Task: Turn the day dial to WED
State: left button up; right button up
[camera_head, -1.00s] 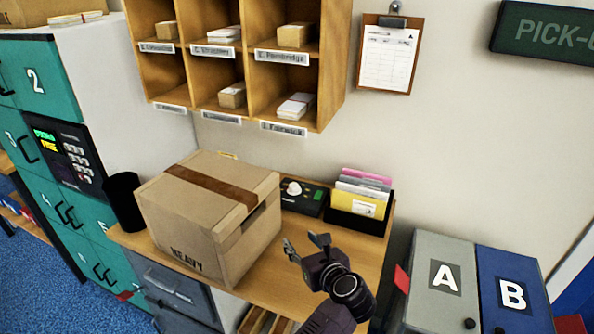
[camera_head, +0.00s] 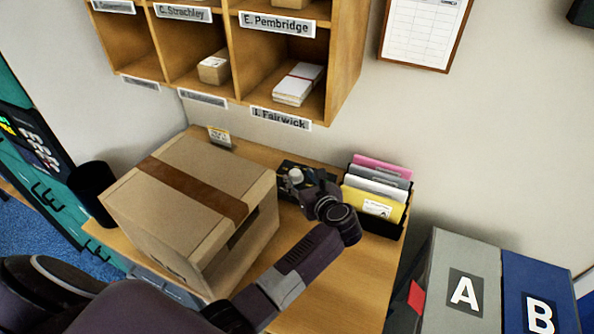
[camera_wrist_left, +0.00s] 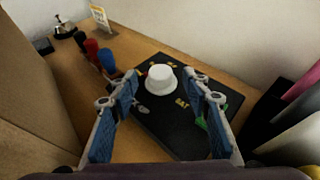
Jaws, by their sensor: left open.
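The day dial is a round white knob (camera_wrist_left: 160,79) on a dark box (camera_wrist_left: 172,135) lying on the wooden desk. In the head view the knob (camera_head: 296,176) shows beside my left gripper (camera_head: 306,184), partly covered by it, and part of the dark box (camera_head: 287,164) shows behind. In the left wrist view my left gripper (camera_wrist_left: 163,85) is open, its blue-padded fingers on either side of the knob; contact cannot be told. Small yellow letters show on the box, too small to read surely. The knob's setting cannot be told. My right gripper is not in view.
A taped carton (camera_head: 195,185) stands left of the dial. A file holder (camera_head: 378,195) with coloured folders stands close on its right. Red (camera_wrist_left: 91,50) and blue (camera_wrist_left: 107,60) handled objects stand behind the dial. Wooden pigeonholes (camera_head: 345,60) hang above. Free desk (camera_head: 340,280) lies in front.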

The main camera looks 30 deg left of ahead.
aim_at(296, 175)
pick_arm(q)
jog(key=x, duration=0.3)
jog(key=shift+w+f, duration=0.1)
jog(key=shift+c, duration=2.4)
jog(key=c, duration=0.7)
jog(key=shift+d+f, duration=0.1)
jog(key=shift+m+t+h, duration=0.3)
jog(key=shift+m+h, duration=0.1)
jog(key=shift+h, duration=0.1)
jog(key=shift+a+m+t+h+p, duration=0.2)
jog(key=shift+m+t+h+p, duration=0.3)
jog(key=shift+m+h+p, duration=0.35)
jog(key=shift+m+t+p, duration=0.3)
jog(key=shift+m+p, duration=0.05)
jog(key=shift+p, duration=0.05)
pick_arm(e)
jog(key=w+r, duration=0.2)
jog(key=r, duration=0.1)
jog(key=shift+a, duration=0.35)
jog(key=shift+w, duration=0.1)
